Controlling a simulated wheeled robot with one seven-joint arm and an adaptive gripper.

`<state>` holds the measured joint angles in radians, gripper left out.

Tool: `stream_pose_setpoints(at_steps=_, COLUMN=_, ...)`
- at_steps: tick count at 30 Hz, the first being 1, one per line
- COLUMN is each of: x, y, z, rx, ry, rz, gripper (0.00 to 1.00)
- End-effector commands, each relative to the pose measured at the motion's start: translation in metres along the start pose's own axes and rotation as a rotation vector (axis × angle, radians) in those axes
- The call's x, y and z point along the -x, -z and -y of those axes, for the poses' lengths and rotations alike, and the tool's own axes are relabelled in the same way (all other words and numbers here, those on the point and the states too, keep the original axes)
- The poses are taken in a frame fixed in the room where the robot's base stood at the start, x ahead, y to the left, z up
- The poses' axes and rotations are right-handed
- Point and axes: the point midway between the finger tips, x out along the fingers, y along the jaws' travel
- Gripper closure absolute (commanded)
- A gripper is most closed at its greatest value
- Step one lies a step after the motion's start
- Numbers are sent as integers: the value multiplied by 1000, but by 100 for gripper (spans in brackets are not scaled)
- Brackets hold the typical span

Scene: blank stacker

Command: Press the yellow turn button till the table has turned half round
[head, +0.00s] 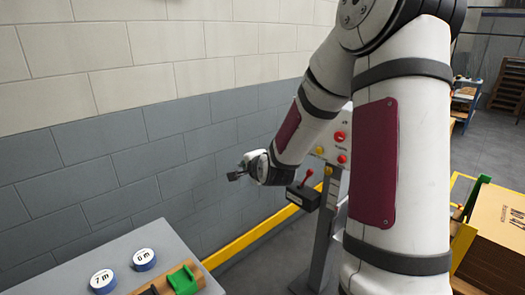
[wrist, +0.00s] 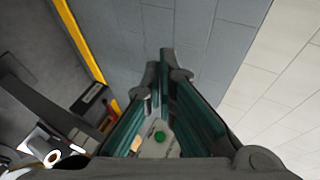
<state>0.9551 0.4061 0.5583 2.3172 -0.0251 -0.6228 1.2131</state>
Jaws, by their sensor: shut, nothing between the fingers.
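A light control panel on a grey post (head: 323,235) stands behind my arm in the head view. On it are a yellow button (head: 319,150) and a second yellow one (head: 328,170), with red buttons (head: 340,137) to the right. I cannot read the labels, so I cannot tell which yellow one is the turn button. My arm hides part of the panel. My gripper (head: 235,175) is shut and empty, left of the panel and apart from it, towards the wall. Its closed fingers (wrist: 165,75) show in the wrist view, with a green round spot (wrist: 159,136) behind them.
A black box with a red lever (head: 303,194) is on the post. A grey table (head: 65,270) at lower left holds two labelled discs and a green clip. A brown stack (head: 500,235) in a yellow frame is at right. A yellow rail (head: 250,237) runs along the wall.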

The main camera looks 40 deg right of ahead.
Motion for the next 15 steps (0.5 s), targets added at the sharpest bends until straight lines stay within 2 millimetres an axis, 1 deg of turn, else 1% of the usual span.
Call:
stream_pose_setpoints(at_steps=1, x=-13, y=21, z=-10, rx=-126, ry=38, rz=-32, gripper=100)
stream_pose_setpoints(at_steps=2, x=-19, y=33, z=-12, rx=-199, ry=71, rz=-50, gripper=100)
stream_pose_setpoints(at_steps=3, x=-25, y=48, z=-15, rx=-295, ry=114, rz=-74, gripper=100)
stream_pose_setpoints(at_steps=5, x=-31, y=72, z=-20, rx=-433, ry=181, rz=-110, gripper=100)
stream_pose_setpoints(at_steps=6, x=-33, y=88, z=-23, rx=-517, ry=227, rz=-134, gripper=100)
stream_pose_setpoints(at_steps=9, x=-34, y=123, z=-31, rx=-700, ry=331, rz=-186, gripper=100)
stream_pose_setpoints(at_steps=12, x=-32, y=150, z=-38, rx=-829, ry=415, rz=-224, gripper=100)
stream_pose_setpoints(at_steps=15, x=-28, y=165, z=-42, rx=-902, ry=469, rz=-247, gripper=100)
